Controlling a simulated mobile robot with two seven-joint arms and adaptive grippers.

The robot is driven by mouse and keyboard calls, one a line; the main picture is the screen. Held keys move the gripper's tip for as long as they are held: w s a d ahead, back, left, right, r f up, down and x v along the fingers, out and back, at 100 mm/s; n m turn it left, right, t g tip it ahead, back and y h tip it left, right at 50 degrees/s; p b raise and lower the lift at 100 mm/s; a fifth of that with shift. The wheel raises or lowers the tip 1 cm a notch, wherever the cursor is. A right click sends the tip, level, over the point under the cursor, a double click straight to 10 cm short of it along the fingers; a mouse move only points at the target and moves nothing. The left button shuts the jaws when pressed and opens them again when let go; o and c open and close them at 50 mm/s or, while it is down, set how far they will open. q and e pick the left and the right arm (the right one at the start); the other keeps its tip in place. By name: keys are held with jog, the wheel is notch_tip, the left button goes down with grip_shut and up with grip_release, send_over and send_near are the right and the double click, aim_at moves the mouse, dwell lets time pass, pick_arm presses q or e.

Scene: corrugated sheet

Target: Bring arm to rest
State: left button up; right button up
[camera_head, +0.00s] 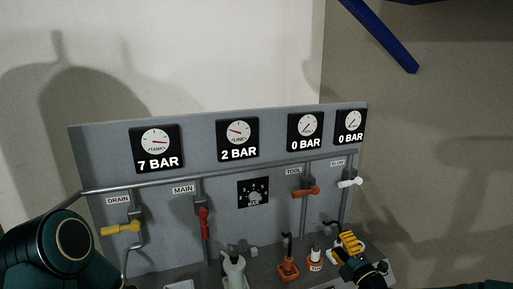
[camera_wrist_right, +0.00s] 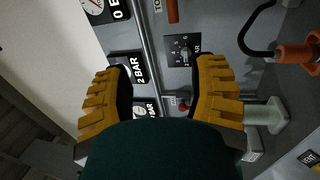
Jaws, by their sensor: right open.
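My right gripper (camera_head: 348,244) shows at the lower right of the head view, above the bench at the foot of the grey panel (camera_head: 165,225). Its yellow ribbed fingers (camera_wrist_right: 165,68) stand wide apart in the right wrist view, with nothing between them but the panel further back. A dark green arm link of mine (camera_head: 62,250) fills the lower left of the head view. My left gripper is not in view.
The panel bears several gauges, one reading 7 BAR (camera_head: 157,148), a yellow handle (camera_head: 121,228), a red handle (camera_head: 204,222), an orange handle (camera_head: 306,191) and a white handle (camera_head: 350,183). A pale grey-green fitting (camera_head: 234,270) and an orange fitting (camera_head: 288,266) stand on the bench.

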jog(key=s+a+f+n+g+y+b, duration=0.2)
jog(key=s+a+f+n+g+y, duration=0.1)
jog(key=s+a+f+n+g, duration=0.5)
jog(key=s+a+f+n+g+y+b, duration=0.1)
jog(key=s+a+f+n+g+y, duration=0.25)
jog(key=a+f+n, duration=0.45)
pick_arm(q)
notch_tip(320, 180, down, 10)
jog(key=b, duration=0.6)
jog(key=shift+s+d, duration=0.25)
pick_arm(e)
jog(key=s+f+n+g+h, duration=0.2)
jog(key=s+f+n, duration=0.6)
jog(key=n, duration=0.8)
jog(key=s+f+n+g+h, duration=0.3)
jog(key=s+f+n+h, duration=0.4)
jog(key=s+n, duration=0.4)
jog(key=f+n, duration=0.1)
jog(key=n, duration=0.4)
jog(key=shift+d, duration=0.3)
